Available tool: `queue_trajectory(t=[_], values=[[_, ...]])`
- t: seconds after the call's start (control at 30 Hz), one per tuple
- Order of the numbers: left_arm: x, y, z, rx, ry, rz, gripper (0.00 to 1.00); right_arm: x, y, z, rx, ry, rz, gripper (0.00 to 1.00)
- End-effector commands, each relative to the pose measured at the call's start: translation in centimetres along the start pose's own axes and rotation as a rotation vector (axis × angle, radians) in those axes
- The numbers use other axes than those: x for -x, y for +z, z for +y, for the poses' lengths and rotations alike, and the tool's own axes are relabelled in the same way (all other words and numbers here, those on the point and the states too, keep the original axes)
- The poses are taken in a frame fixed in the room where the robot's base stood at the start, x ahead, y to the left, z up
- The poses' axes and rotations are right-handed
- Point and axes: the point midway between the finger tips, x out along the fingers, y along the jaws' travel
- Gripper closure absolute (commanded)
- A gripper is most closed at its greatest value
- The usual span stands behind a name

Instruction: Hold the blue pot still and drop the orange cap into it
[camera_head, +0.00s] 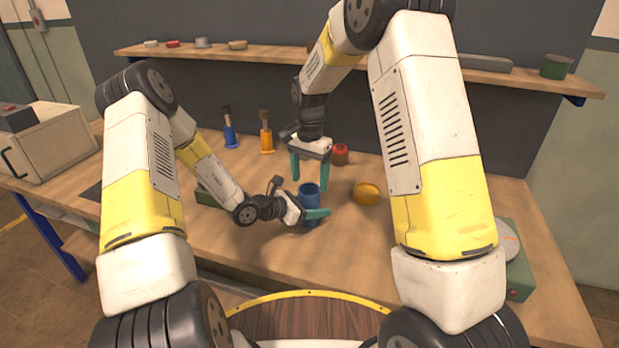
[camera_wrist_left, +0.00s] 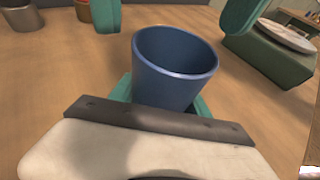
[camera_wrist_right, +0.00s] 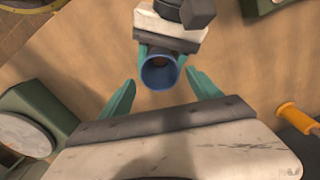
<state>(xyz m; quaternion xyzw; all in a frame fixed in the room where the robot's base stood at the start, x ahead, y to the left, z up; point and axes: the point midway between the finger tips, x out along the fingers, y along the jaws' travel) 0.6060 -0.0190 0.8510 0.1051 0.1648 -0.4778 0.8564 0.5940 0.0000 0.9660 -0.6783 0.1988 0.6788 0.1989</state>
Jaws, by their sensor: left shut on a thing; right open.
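The blue pot (camera_head: 309,190) stands upright on the table; its open rim faces up in the left wrist view (camera_wrist_left: 178,52). My left gripper (camera_head: 314,209) is shut on its sides, one finger largely hidden behind it in the head view. It also shows around the pot in the right wrist view (camera_wrist_right: 161,60). My right gripper (camera_head: 310,181) is open, pointing down above the pot, with nothing between its fingers. The orange cap (camera_head: 367,193) lies on the table to the right of the pot.
Blue (camera_head: 230,134) and orange (camera_head: 266,138) handled tools stand at the back left. A green box with a dial (camera_head: 515,265) is at the right edge. A shelf (camera_head: 270,55) runs along the back wall.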

Motion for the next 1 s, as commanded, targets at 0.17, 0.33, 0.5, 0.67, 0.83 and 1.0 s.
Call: queue_trajectory(t=[0.17, 0.33, 0.5, 0.67, 0.83, 1.0], values=[[0.0, 0.0, 0.0, 0.0, 0.0, 0.0, 0.88, 0.7, 0.0, 0.0, 0.0, -0.001, 0.001, 0.28], [0.0, 0.0, 0.0, 0.0, 0.0, 0.0, 0.88, 1.9, 0.0, 0.0, 0.0, -0.001, 0.001, 0.28], [0.0, 0.0, 0.0, 0.0, 0.0, 0.0, 0.88, 3.1, 0.0, 0.0, 0.0, -0.002, 0.001, 0.28], [0.0, 0.0, 0.0, 0.0, 0.0, 0.0, 0.88, 4.2, 0.0, 0.0, 0.0, -0.002, 0.001, 0.28], [0.0, 0.0, 0.0, 0.0, 0.0, 0.0, 0.88, 4.9, 0.0, 0.0, 0.0, 0.0, 0.0, 0.28], [0.0, 0.0, 0.0, 0.0, 0.0, 0.0, 0.88, 5.0, 0.0, 0.0, 0.0, 0.0, 0.0, 0.28]])
